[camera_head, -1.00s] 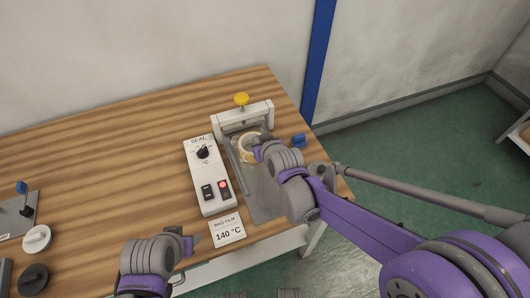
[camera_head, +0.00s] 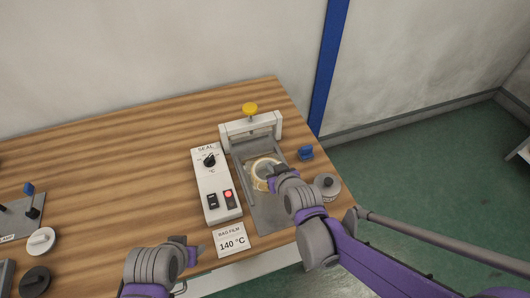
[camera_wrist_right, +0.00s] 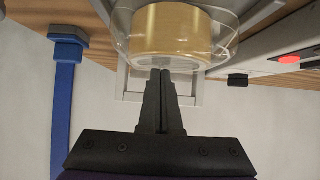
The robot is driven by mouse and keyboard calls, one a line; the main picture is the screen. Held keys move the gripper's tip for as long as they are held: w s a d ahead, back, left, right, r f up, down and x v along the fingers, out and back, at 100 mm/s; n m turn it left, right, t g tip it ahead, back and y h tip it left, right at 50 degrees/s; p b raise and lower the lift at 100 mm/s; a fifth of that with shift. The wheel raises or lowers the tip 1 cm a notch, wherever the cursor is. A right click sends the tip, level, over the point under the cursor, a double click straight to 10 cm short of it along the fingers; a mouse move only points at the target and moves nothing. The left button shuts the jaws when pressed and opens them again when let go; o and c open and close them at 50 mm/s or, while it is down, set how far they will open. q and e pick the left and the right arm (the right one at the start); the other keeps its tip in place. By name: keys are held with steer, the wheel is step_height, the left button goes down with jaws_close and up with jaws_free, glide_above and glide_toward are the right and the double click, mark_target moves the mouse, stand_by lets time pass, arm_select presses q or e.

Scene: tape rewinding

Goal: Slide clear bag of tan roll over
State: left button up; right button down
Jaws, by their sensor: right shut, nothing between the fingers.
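The clear bag with the tan roll (camera_head: 262,166) lies on the grey plate of the bag sealer (camera_head: 262,213), in front of its white upright frame. The wrist view shows the tan roll (camera_wrist_right: 172,30) large, with clear film around it. My right gripper (camera_head: 268,180) is at the roll's front right side and covers part of it. In the wrist view my right gripper (camera_wrist_right: 161,75) is shut and empty, its tips at the bag's edge; I cannot tell whether they touch. My left gripper (camera_head: 192,252) is low at the table's front edge; its jaws are unclear.
A white control box (camera_head: 215,188) with a dial and lit red switch stands left of the plate. A card reading 140 °C (camera_head: 231,241) lies in front. A yellow knob (camera_head: 250,109) tops the frame.

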arm_select(q)
steer(key=shift+r+p, duration=0.35)
steer(key=shift+r, duration=0.05)
arm_select(e)
steer(key=s, duration=0.2)
steer(key=s+d, duration=0.1)
steer(key=s, duration=0.2)
steer(key=s+d, duration=0.1)
steer(key=s, duration=0.1)
steer(key=shift+s+d+f, duration=0.25)
steer(key=shift+s, duration=0.15)
